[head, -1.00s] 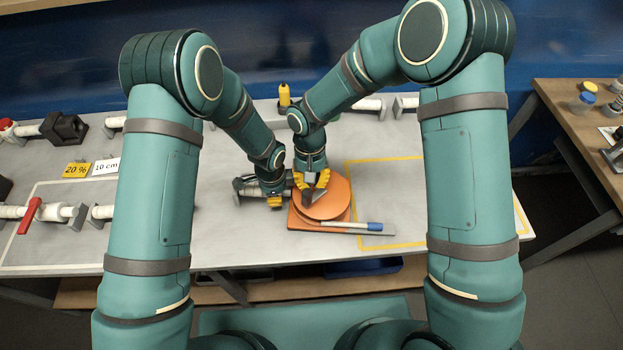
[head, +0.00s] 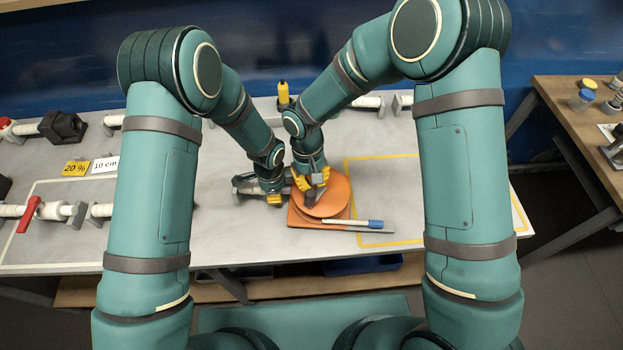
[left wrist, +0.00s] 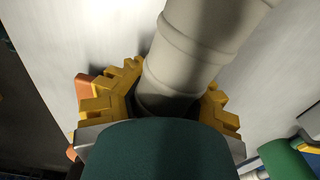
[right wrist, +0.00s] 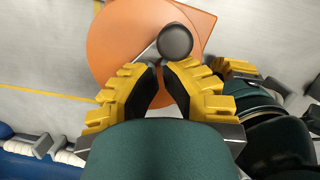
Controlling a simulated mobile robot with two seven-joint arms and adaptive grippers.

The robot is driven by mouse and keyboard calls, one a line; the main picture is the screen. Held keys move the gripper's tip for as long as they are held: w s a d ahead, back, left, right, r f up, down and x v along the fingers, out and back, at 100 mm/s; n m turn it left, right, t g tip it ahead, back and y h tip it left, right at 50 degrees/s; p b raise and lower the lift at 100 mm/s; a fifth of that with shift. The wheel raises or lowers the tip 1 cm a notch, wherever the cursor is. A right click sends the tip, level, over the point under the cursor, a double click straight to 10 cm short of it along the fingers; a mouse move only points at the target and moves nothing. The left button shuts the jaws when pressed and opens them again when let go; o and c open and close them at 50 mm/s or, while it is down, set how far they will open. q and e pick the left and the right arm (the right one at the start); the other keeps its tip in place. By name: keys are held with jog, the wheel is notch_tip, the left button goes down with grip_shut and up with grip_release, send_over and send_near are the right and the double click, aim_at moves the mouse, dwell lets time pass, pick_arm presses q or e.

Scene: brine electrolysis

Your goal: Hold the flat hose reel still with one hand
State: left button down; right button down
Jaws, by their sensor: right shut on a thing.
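The flat hose reel is an orange disc (head: 330,195) on a square orange base (head: 296,216) at mid-table; the disc also shows in the right wrist view (right wrist: 115,45). A dark round knob (right wrist: 175,42) on a light grey arm stands over the disc. My right gripper (head: 312,186) is above the disc, its jaws shut at the knob; their exact contact is partly hidden. My left gripper (head: 273,199) is just left of the reel. In the left wrist view a thick pale pipe (left wrist: 200,45) runs between its fingers; whether they press on it is hidden.
A blue-and-white pen (head: 352,223) lies at the reel's front edge. A yellow-topped bottle (head: 283,92) stands behind my arms. A white pipe with a red handle (head: 32,210) is at the left. The yellow-taped area (head: 390,200) right of the reel is clear.

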jog(key=shift+s+d+n+t+h, duration=0.15)
jog(key=shift+s+n, duration=0.05)
jog(key=shift+n, duration=0.7)
jog(key=shift+s+d+n+t+h, duration=0.1)
jog(key=shift+s+n+h, duration=0.15)
jog(key=shift+n, duration=0.65)
jog(key=shift+s+d+n+t+h, duration=0.1)
jog(key=shift+s+d+n+t, duration=0.1)
jog(key=shift+n, duration=0.7)
